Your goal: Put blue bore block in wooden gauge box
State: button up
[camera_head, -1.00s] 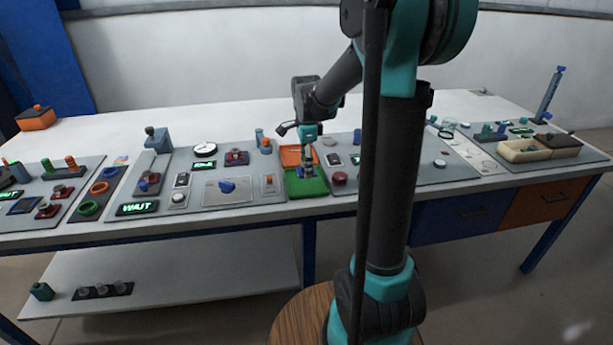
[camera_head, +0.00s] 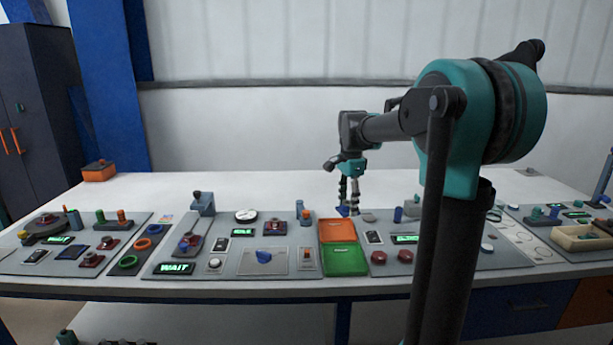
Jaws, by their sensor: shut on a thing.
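My gripper (camera_head: 349,206) is shut on a small blue block (camera_head: 342,211), which I take to be the blue bore block. It is held up near the orange tray (camera_head: 337,231), at the tray's upper right in the picture. The fingers hide part of the block, and its bore cannot be made out.
A green tray (camera_head: 345,260), with nothing seen in it, adjoins the orange one. Panels with a dial (camera_head: 246,215), red buttons (camera_head: 378,258) and upright pegs (camera_head: 398,214) fill the bench front. My arm hides part of the bench before the box.

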jog(key=w+d+f+n, duration=0.1)
jog(key=w+f+n, duration=0.2)
jog(key=w+d+f+n, duration=0.1)
jog(key=w+f+n, duration=0.2)
jog(key=f, duration=0.1)
jog(key=w+d+f+n, duration=0.1)
jog(key=w+f+n, duration=0.1)
jog(key=f+n, duration=0.1)
jog(key=shift+w+f+n, duration=0.3)
jog(key=shift+w+n, duration=0.1)
jog(key=shift+n, duration=0.1)
jog(key=shift+w+d+f+n, duration=0.15)
jog(key=shift+w+f+n, duration=0.15)
jog(key=shift+f+n, duration=0.3)
